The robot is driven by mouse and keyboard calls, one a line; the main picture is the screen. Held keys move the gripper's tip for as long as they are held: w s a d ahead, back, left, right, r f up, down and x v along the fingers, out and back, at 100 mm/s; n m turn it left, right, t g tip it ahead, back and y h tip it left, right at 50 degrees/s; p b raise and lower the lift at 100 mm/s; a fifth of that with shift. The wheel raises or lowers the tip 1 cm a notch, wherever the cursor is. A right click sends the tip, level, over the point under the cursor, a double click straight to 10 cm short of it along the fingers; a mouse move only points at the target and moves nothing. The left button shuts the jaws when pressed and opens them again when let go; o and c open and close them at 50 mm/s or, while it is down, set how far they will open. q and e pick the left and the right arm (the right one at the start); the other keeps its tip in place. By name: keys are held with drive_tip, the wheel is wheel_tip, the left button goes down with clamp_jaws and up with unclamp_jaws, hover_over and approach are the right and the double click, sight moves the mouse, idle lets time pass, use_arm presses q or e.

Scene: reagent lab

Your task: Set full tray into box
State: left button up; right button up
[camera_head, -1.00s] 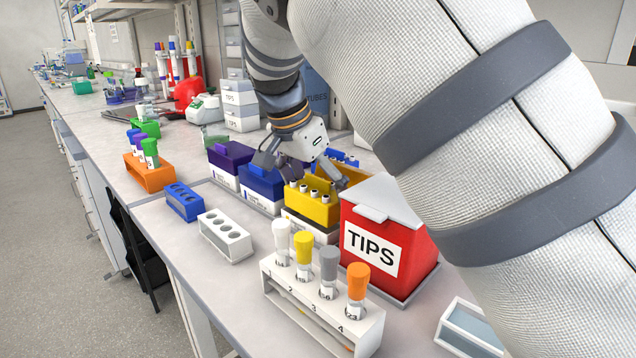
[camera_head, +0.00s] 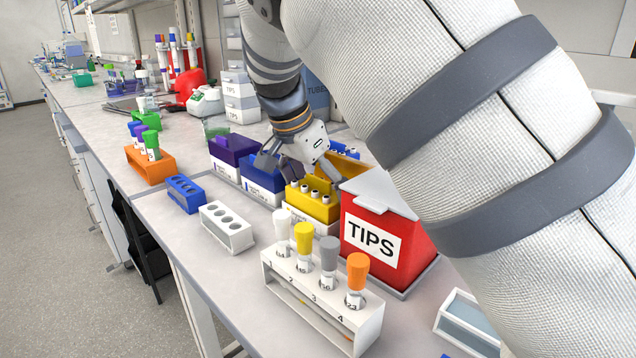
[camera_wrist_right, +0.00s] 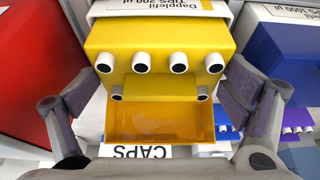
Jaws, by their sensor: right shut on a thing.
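A yellow tray (camera_head: 313,206) with a row of white-ended tubes stands at a white-based box (camera_head: 322,229) in the middle of the bench. My right gripper (camera_head: 305,180) reaches down over it from behind and is shut on the tray. In the right wrist view the tray (camera_wrist_right: 155,52) lies between the two fingers (camera_wrist_right: 160,98), tubes showing. An amber, open-looking compartment (camera_wrist_right: 160,122) is beside it, with a "CAPS" label beyond. How deep the tray sits in the box is hard to tell. My left gripper is out of view.
A red TIPS box (camera_head: 385,225) stands close on the right. Blue (camera_head: 262,178) and purple (camera_head: 232,150) boxes are close on the left. A white rack with coloured caps (camera_head: 325,295) is in front. A white empty rack (camera_head: 226,226) stands at the front left.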

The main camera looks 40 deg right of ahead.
drive_tip(key=shift+f, duration=0.35)
drive_tip(key=shift+f, duration=0.1)
drive_tip(key=shift+f, duration=0.4)
drive_tip(key=o, duration=0.8)
drive_tip(key=shift+o, duration=0.2)
drive_tip(key=v, duration=1.2)
